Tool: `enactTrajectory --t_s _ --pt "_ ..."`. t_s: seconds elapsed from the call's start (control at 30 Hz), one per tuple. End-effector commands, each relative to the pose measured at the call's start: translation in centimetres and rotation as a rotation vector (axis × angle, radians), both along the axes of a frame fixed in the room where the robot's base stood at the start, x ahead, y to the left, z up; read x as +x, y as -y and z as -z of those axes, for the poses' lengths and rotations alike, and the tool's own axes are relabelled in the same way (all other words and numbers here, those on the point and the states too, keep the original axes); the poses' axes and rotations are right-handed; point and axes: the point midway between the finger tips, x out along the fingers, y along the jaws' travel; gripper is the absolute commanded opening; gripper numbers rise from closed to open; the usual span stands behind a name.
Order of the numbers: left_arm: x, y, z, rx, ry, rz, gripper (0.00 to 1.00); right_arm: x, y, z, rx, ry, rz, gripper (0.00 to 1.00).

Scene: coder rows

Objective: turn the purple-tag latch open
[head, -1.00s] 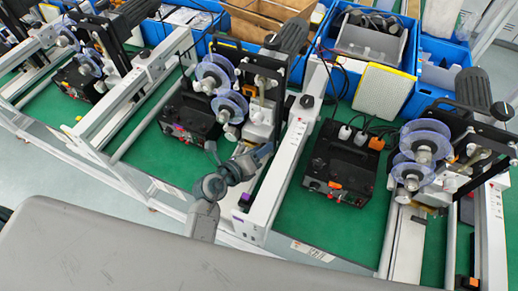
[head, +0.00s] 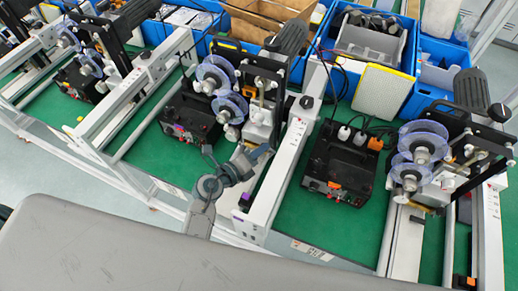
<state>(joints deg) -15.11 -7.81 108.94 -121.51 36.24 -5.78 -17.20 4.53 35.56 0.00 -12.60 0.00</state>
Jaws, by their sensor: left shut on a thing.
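A small purple tag (head: 246,196) sits on the front end of the white rail of the middle coder machine. My left gripper (head: 261,153) reaches up from the lower left to the front of that machine, just above and behind the tag. It is shut on a small part at the machine's front, which I take to be the latch. The jaws hide most of this part, so its angle cannot be told. My right gripper is not in view.
Clear reels (head: 230,106) stand close above my left gripper. A black control box (head: 188,122) is to its left and another black box (head: 340,165) to its right. A white frame rail (head: 292,150) runs close on the right. Blue bins (head: 385,95) stand behind.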

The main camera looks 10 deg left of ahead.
Motion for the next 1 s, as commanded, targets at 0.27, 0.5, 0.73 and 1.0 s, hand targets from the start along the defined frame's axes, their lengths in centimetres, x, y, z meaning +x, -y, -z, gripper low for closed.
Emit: enactTrajectory --t_s 0.27,0.5,0.73,1.0 --pt "0.0 -0.11 0.33 -0.255 -0.052 0.001 0.0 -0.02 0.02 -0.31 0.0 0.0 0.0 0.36" --pt "0.02 -0.14 0.57 -0.456 -0.091 0.0 0.0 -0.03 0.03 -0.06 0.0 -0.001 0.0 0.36" --pt "0.02 -0.13 0.66 -0.601 -0.119 0.0 0.0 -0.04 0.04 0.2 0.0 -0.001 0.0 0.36" --pt "0.02 -0.1 0.64 -0.692 -0.136 0.0 0.0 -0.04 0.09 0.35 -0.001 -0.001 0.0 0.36"
